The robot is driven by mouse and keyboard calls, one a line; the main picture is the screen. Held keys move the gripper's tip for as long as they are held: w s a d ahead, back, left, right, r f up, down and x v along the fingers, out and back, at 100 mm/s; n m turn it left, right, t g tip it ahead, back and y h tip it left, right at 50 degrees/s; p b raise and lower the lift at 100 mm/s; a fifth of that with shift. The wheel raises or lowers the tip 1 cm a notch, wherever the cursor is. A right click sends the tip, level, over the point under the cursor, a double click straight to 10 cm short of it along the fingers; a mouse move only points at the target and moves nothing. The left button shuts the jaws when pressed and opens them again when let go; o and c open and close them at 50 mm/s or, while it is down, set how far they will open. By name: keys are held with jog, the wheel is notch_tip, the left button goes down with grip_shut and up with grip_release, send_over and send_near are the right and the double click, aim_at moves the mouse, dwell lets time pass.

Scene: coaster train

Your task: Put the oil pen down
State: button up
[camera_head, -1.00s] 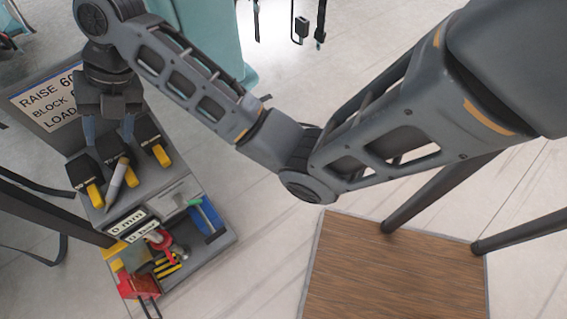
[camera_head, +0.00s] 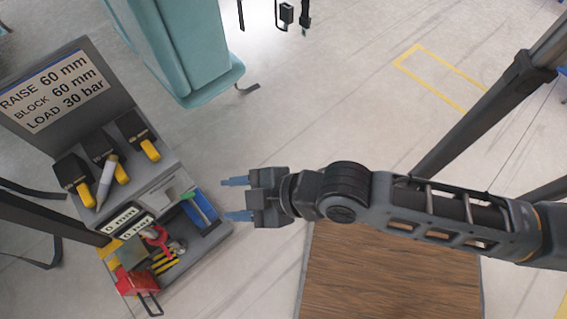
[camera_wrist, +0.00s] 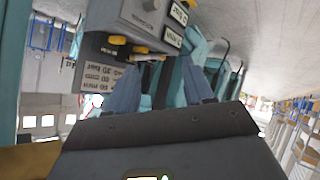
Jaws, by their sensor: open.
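The oil pen (camera_head: 106,182), a pale grey-white pen with a dark pointed end, rests on the grey console (camera_head: 159,178), leaning at the middle black block with a yellow lever (camera_head: 121,173). My gripper (camera_head: 224,199) is to the right of the console, apart from the pen, with its two blue fingers spread and nothing between them. In the wrist view, my blue fingers (camera_wrist: 160,80) point toward the console, which appears upside down. The pen is hard to make out there.
The console's sign (camera_head: 55,88) stands at its back. A tray at its front holds a blue-handled tool (camera_head: 200,208), a red tool (camera_head: 155,238) and a red clamp (camera_head: 139,281). A wooden platform (camera_head: 390,275) lies below my arm. Dark posts stand at left and right.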

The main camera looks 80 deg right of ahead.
jog(key=s+d+r+m+t, duration=0.2)
jog(key=s+r+m, duration=0.3)
jog(key=s+r, duration=0.6)
jog(key=shift+s+r+m+t+h, duration=0.3)
jog(key=shift+s+t, duration=0.2)
jog(key=shift+s, duration=0.15)
jog(key=shift+s+r, duration=0.25)
jog(key=shift+r, duration=0.15)
